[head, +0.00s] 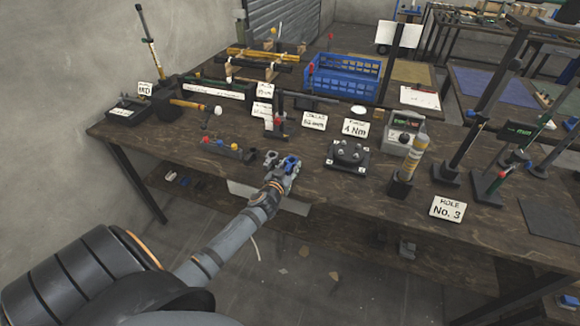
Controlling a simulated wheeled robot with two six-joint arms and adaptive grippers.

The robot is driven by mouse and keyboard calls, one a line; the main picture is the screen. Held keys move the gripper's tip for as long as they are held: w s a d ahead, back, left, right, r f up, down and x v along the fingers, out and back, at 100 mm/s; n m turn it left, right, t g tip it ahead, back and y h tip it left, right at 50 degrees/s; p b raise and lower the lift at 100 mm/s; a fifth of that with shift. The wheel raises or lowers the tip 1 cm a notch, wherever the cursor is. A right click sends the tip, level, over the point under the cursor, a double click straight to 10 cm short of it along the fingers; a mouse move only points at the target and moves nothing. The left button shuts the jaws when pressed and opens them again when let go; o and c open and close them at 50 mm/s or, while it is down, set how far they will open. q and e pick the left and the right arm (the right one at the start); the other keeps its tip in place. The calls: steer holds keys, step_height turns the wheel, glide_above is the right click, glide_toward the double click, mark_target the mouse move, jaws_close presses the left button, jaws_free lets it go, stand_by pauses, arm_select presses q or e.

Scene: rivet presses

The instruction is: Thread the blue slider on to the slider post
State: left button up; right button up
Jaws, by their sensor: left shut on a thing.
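My left gripper (281,166) reaches in from the lower left and hangs over the front edge of the workbench. It is shut on a small blue part, the blue slider (292,161), which shows at its fingertips; the fingers hide some of it. A slim upright post on a dark base (277,118), with red on it, stands on the bench behind the gripper. Other dark posts (465,145) stand at the right. I cannot tell which one is the slider post. The blue slider is apart from all of them. My right gripper is not in view.
A small rack with coloured pieces (228,149) lies left of the gripper. A black fixture (348,156) and a yellow-banded upright tool (413,160) stand to the right. A blue crate (343,78) is at the back. Bare wood (325,190) shows along the front.

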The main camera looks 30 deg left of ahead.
arm_select(q)
step_height(320, 180, up, 3)
steer(key=shift+f+p, duration=0.15)
steer(key=shift+p, duration=0.2)
steer(key=s+d+r+p, duration=0.1)
steer(key=s+r+p, duration=0.3)
steer(key=s+r, duration=0.6)
steer(key=v, duration=0.4)
steer(key=shift+a+p, duration=0.3)
